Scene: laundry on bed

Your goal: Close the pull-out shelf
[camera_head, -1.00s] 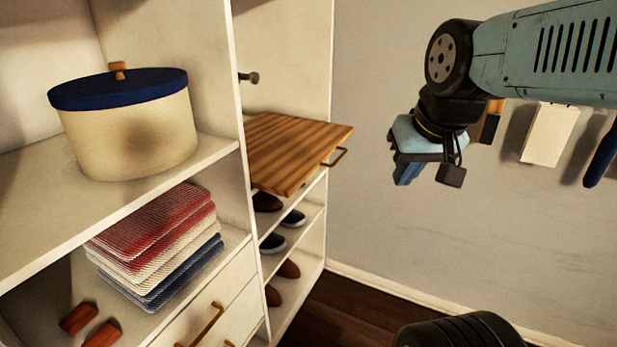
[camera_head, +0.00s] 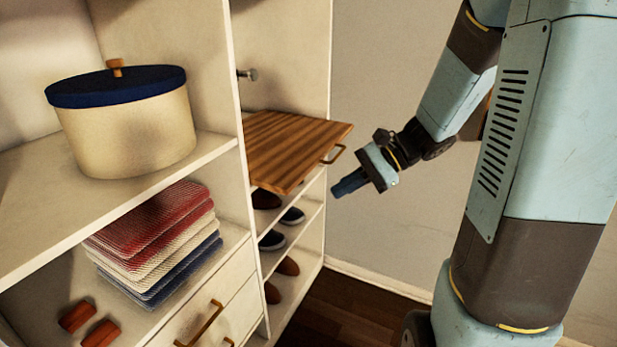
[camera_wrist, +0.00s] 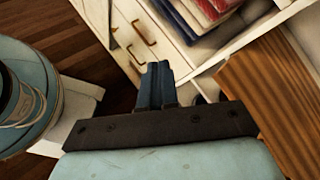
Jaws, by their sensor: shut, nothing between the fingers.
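The pull-out shelf (camera_head: 297,150) is a striped brown wooden board that sticks out of the right-hand section of the white cabinet. A brass handle (camera_head: 335,154) is on its front edge. My gripper (camera_head: 336,191) is shut and empty, just in front of and a little below the handle, apart from it. In the wrist view the closed blue fingers (camera_wrist: 156,75) point toward the cabinet's lower front, and the wooden shelf (camera_wrist: 270,100) lies to their right. The shelf's handle is not visible in the wrist view.
Shoes (camera_head: 272,240) stand on white shelves below the board. To the left are a round blue-lidded box (camera_head: 130,130), folded cloths (camera_head: 155,240) and drawers with brass handles (camera_head: 205,325). Free floor (camera_head: 345,310) lies in front of the cabinet.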

